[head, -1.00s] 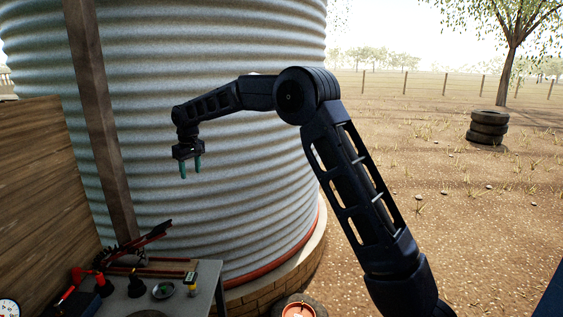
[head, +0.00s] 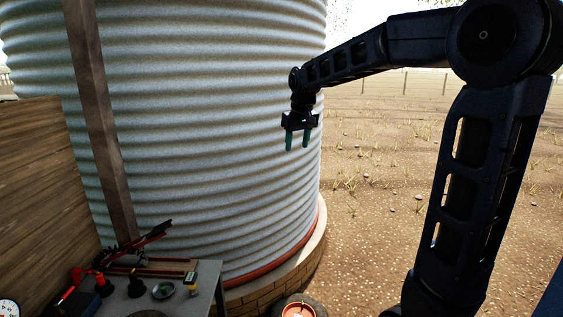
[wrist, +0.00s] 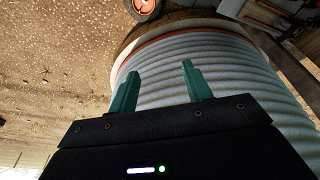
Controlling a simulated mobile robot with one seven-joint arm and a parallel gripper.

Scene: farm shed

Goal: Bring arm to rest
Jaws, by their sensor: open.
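My gripper (head: 297,141) hangs in the air in the head view, fingers pointing down, in front of the right edge of the corrugated tank (head: 220,150). Its two green fingers stand apart with nothing between them. In the wrist view my gripper (wrist: 157,85) shows both green fingertips spread and empty, with the tank's ribbed wall (wrist: 225,60) beyond them. My arm reaches up from the lower right and bends at a large joint at the upper right.
A workbench (head: 207,285) with several tools stands at the lower left, by a wooden wall (head: 35,180). A round orange-topped object (head: 298,310) sits at the bottom edge. A brick base (head: 265,285) rings the tank. Open dirt ground (head: 375,200) lies to the right.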

